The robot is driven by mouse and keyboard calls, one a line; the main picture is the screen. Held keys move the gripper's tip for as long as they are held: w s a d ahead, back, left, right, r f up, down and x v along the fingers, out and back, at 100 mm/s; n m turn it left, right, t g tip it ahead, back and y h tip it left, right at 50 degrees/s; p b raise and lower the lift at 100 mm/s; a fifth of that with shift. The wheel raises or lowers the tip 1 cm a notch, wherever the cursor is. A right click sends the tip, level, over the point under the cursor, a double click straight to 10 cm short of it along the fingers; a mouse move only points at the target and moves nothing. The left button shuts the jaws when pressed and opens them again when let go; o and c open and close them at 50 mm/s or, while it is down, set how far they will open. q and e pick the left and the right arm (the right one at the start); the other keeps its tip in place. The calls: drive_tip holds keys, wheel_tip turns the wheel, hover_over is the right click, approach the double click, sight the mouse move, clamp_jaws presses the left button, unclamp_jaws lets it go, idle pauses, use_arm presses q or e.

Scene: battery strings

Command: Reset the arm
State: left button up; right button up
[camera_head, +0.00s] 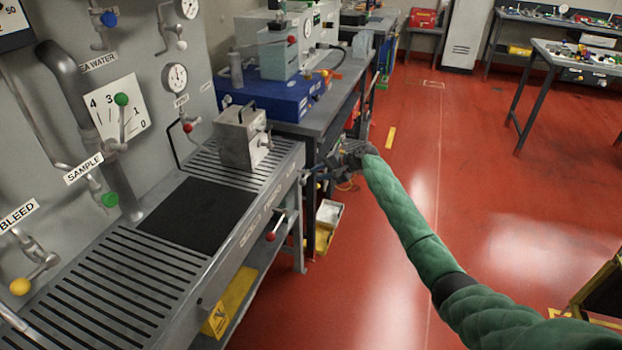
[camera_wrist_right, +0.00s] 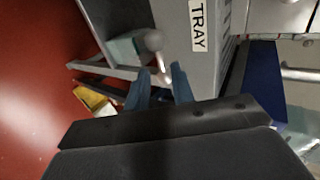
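My right arm, in a green sleeve, comes in from the lower right of the head view. Its gripper (camera_head: 318,174) is by the right end of the slatted metal bench, over the aisle side. In the right wrist view the two bluish fingers (camera_wrist_right: 160,72) stand apart. A pale lever with a round knob (camera_wrist_right: 153,40) shows beyond and partly between the fingertips; I cannot tell whether they touch it. My left arm and gripper are not in view.
The slatted bench (camera_head: 90,275) holds a grey metal box (camera_head: 240,140). A red-knobbed lever (camera_head: 271,236) sticks out from its front. A blue case (camera_head: 275,97) lies on the table behind. A TRAY label (camera_wrist_right: 198,27) faces the wrist camera. The red floor (camera_head: 470,190) at right is open.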

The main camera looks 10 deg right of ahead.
drive_tip(key=shift+s+d+r, duration=0.3)
drive_tip(key=shift+d+r, duration=0.1)
drive_tip(key=shift+d, duration=0.15)
drive_tip(key=shift+n, duration=0.3)
drive_tip(key=s+a+r+n+h, duration=0.2)
drive_tip(key=s+r+n+h, duration=0.3)
drive_tip(key=r+n, duration=0.35)
drive_tip(key=s+a+r+n+t+h, duration=0.1)
drive_tip(key=s+a+n+h, duration=0.15)
drive_tip(key=s, duration=0.75)
drive_tip(key=s+a+f+m+g, duration=0.1)
drive_tip(key=s+f, duration=0.6)
drive_tip(key=s, duration=0.9)
drive_tip(key=s+a+f+g, duration=0.3)
drive_tip(key=s+f, duration=0.5)
drive_tip(key=s, duration=0.9)
drive_tip(key=s+a+f+m+g, duration=0.1)
drive_tip(key=s+f, duration=0.7)
drive_tip(key=s, duration=0.9)
drive_tip(key=shift+s+a+m+g, duration=0.3)
drive_tip(key=shift+a+g, duration=0.1)
drive_tip(key=shift+a, duration=0.45)
